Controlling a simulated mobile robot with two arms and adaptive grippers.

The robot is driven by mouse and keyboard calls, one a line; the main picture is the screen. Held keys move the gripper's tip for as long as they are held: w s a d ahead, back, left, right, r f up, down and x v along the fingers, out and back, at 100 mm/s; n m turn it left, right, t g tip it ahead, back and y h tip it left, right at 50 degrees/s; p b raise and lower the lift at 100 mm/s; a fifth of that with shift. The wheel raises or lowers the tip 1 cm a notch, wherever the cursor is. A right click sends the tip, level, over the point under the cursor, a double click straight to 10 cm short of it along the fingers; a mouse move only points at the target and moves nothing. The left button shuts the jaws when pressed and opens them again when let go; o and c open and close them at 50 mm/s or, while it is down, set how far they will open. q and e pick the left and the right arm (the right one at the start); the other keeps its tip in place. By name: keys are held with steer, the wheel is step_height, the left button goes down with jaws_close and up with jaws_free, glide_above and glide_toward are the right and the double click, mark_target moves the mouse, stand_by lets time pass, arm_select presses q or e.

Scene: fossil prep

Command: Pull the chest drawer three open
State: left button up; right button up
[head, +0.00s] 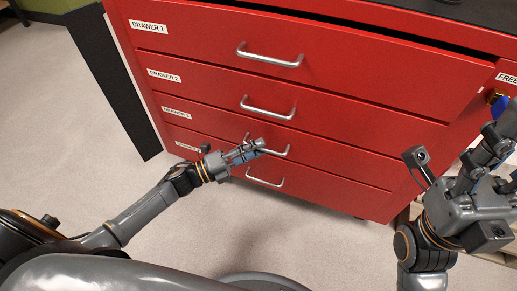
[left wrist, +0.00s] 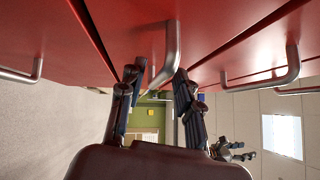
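The red chest has drawers stacked in its front. Drawer three (head: 215,124), third from the top, looks flush with the others. Its metal handle (head: 281,152) is partly hidden by my left gripper (head: 262,144). In the left wrist view a handle bar (left wrist: 172,45) runs down between the fingertips of my left gripper (left wrist: 158,78). The fingers stand apart on either side of the bar; whether they touch it is unclear. My right gripper (head: 491,148) is at the right edge, away from the handles, with its fingers apart and nothing seen in it.
Drawer one's handle (head: 270,60) and drawer two's handle (head: 267,109) are above, drawer four's handle (head: 265,181) just below. A black panel (head: 112,85) stands left of the chest. The floor (head: 60,130) in front and at left is clear.

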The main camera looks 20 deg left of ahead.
arm_select(q)
steer(key=shift+w+d, duration=0.35)
steer(key=shift+d, duration=0.05)
steer(key=shift+r, duration=0.1)
jaws_close()
steer(key=shift+s, duration=0.1)
